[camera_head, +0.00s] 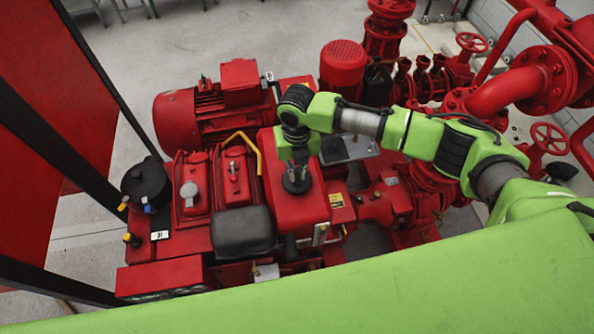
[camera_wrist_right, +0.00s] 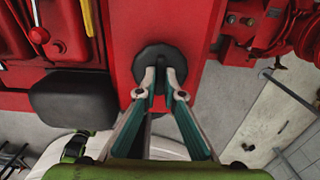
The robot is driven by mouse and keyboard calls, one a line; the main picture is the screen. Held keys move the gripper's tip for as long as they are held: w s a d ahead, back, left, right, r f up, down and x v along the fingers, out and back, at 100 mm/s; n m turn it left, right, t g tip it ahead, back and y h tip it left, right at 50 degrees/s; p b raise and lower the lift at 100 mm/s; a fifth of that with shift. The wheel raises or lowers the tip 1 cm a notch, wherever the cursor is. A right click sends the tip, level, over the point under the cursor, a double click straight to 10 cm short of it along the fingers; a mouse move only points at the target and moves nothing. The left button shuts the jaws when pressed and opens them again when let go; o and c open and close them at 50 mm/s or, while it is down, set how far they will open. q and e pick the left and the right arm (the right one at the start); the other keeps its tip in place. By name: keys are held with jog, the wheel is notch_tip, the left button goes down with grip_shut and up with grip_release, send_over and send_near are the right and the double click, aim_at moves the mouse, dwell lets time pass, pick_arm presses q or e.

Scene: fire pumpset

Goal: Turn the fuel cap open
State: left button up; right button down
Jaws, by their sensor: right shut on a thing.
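The fuel cap (camera_head: 297,180) is a round black cap on top of the red fuel tank (camera_head: 298,208) of the pumpset. In the right wrist view the cap (camera_wrist_right: 158,56) sits on the red tank top (camera_wrist_right: 128,25). My right gripper (camera_head: 297,172) reaches down onto the cap from above. In the wrist view its two fingertips (camera_wrist_right: 161,76) are shut on the middle part of the cap, which they partly hide. The cap's dark rim shows around the fingers. My left gripper is not in view.
A red engine (camera_head: 212,180) with a yellow bent handle (camera_head: 243,144) stands left of the tank. A black box-like part (camera_head: 243,232) is close by. A red motor (camera_head: 215,108), pipes and valve wheels (camera_head: 471,42) fill the back and right. Grey floor (camera_head: 240,30) is free behind.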

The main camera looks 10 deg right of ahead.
aim_at(297, 176)
dwell(0.4)
jog(key=c, duration=2.2)
grip_release()
jog(key=shift+o, duration=0.2)
notch_tip(297, 176, up, 12)
